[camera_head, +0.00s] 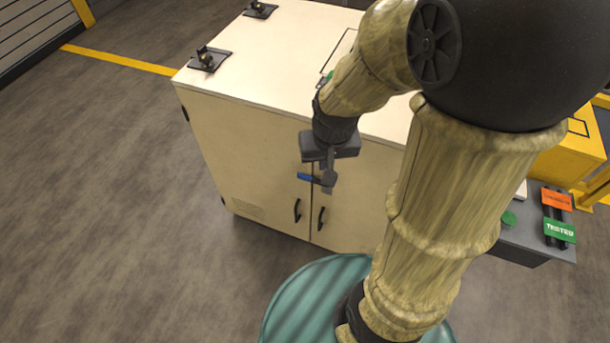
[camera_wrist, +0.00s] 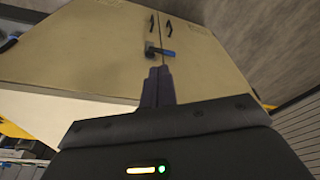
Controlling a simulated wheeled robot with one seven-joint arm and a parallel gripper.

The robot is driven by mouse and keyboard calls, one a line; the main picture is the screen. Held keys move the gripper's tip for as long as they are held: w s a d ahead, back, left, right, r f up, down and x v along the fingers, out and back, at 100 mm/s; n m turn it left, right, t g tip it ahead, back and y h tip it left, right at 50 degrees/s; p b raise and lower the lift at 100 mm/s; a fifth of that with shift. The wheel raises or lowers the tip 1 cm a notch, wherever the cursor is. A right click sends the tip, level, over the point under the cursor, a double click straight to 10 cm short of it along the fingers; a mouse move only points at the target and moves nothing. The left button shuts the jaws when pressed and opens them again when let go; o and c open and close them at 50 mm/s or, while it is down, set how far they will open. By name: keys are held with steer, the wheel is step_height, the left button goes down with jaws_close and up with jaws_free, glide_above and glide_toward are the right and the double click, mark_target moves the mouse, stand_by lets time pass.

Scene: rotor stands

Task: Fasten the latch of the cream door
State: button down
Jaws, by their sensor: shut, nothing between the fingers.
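The cream door (camera_head: 260,165) is part of a two-door cream cabinet; its doors meet at a vertical seam. The latch has a blue-tipped lever (camera_head: 305,177), which points left across the front. In the wrist view the blue tip (camera_wrist: 168,54) points right from a grey mount (camera_wrist: 150,46) near the seam. My gripper (camera_head: 329,168) is in front of the upper door fronts, beside the latch. In the wrist view its fingers (camera_wrist: 158,75) are together and empty, with their tips just short of the lever. Whether they touch it is unclear.
Two black handles (camera_head: 297,210) (camera_head: 321,217) sit lower on the doors. Black rotor stands (camera_head: 208,59) (camera_head: 260,10) are on the cabinet top (camera_head: 285,45). A grey bench with a green "TESTED" label (camera_head: 560,231) stands at right. The floor at left is clear.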

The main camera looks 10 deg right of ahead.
steer(key=w+a+f+m+h+b, duration=0.1)
steer(key=w+f+m+b, duration=0.5)
steer(key=w+f+b, duration=0.9)
steer(key=shift+w+a+f+h+b, duration=0.15)
steer(key=shift+w+f+h+b, duration=0.2)
steer(key=shift+w, duration=0.5)
steer(key=b, duration=0.2)
glide_toward(305, 177)
steer(key=w+d+x, duration=0.1)
steer(key=x, duration=0.4)
steer(key=shift+a+f, duration=0.1)
steer(key=shift+f, duration=0.65)
